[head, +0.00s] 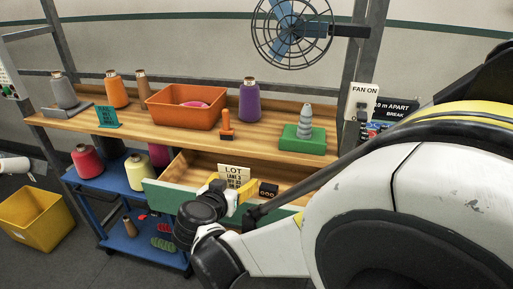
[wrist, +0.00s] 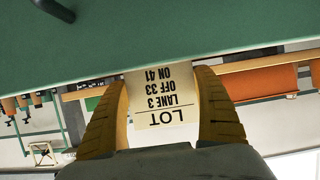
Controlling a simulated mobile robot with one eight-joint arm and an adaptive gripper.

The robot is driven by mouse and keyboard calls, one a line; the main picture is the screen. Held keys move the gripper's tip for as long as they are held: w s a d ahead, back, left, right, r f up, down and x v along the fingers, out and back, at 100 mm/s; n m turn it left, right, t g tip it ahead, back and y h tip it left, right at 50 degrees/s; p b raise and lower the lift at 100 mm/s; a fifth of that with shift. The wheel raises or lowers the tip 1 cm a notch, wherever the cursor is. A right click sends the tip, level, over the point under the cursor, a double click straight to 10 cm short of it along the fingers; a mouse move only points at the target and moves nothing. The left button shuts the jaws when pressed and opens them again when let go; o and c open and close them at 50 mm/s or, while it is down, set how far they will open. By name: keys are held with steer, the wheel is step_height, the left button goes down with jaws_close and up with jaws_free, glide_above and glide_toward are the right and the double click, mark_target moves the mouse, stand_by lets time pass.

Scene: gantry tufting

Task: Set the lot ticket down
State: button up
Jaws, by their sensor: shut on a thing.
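The lot ticket (head: 234,174) is a cream card with dark print reading LOT, LANE 3, OFF 33, ON 41. My gripper (head: 228,190) holds it upright at the open drawer (head: 168,202), which has a green front and a wooden inside. In the wrist view the ticket (wrist: 165,105) stands between the two yellow fingers of my gripper (wrist: 163,80), its print upside down. A green panel (wrist: 200,35) fills the top of that view. Whether the ticket touches the drawer cannot be told.
A small dark block (head: 268,190) is in the drawer at right. The bench (head: 185,127) above carries thread cones, an orange bin (head: 186,107), an orange stamp-like tool (head: 226,126) and a green block (head: 302,141) with a grey stepped cone. A blue cart (head: 112,180) and yellow bin (head: 37,218) stand left.

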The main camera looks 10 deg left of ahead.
steer(key=o, duration=0.7)
steer(key=shift+f, duration=0.1)
steer(key=shift+o, duration=0.2)
steer(key=shift+r+p, duration=0.55)
steer(key=shift+r, duration=0.05)
steer(key=p+v, duration=0.3)
steer(key=v, duration=0.9)
steer(key=shift+a, duration=0.1)
